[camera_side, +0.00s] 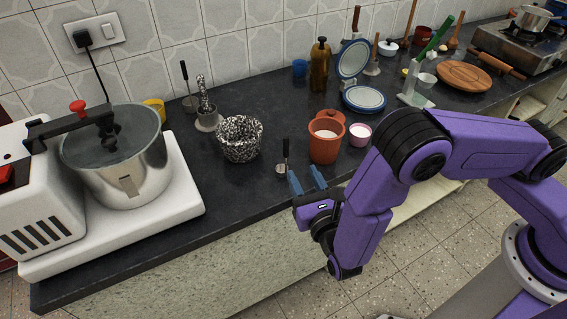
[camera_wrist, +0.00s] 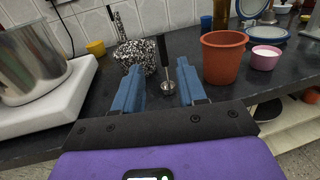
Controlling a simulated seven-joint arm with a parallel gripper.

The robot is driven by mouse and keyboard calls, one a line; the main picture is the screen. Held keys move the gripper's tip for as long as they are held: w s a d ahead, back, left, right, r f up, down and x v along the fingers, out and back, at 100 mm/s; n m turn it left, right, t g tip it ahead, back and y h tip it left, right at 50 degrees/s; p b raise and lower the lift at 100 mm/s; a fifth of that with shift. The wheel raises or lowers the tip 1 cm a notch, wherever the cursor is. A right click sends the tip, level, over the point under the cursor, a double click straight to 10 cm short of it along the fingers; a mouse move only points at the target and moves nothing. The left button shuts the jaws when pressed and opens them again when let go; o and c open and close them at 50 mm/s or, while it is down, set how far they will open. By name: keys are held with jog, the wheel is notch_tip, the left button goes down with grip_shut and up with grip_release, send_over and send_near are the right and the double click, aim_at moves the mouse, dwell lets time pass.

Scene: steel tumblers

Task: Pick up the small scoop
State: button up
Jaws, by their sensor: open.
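The small scoop (camera_side: 281,168) has a metal bowl and an upright black handle. It stands on the dark counter between the speckled pot and the orange pot, near the front edge. In the wrist view the small scoop (camera_wrist: 165,70) stands beyond my fingers, between them in the picture, with its bowl on the counter. My gripper (camera_side: 306,181) is at the counter's front edge, just right of and nearer than the scoop. Its blue fingers (camera_wrist: 158,87) are apart and hold nothing.
A black-and-white speckled pot (camera_side: 239,139) is left of the scoop. An orange pot (camera_side: 326,137) and a pink cup (camera_side: 360,134) stand to its right. A mixer with a steel bowl (camera_side: 130,165) fills the left. The counter (camera_side: 215,185) is bare in front of the speckled pot.

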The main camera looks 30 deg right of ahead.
aim_at(287, 142)
jog(key=w+d, duration=0.1)
jog(key=w, duration=0.7)
jog(key=w+d, duration=0.1)
jog(key=w, duration=0.3)
jog(key=shift+w+d, duration=0.3)
jog(key=shift+w, duration=0.05)
grip_shut()
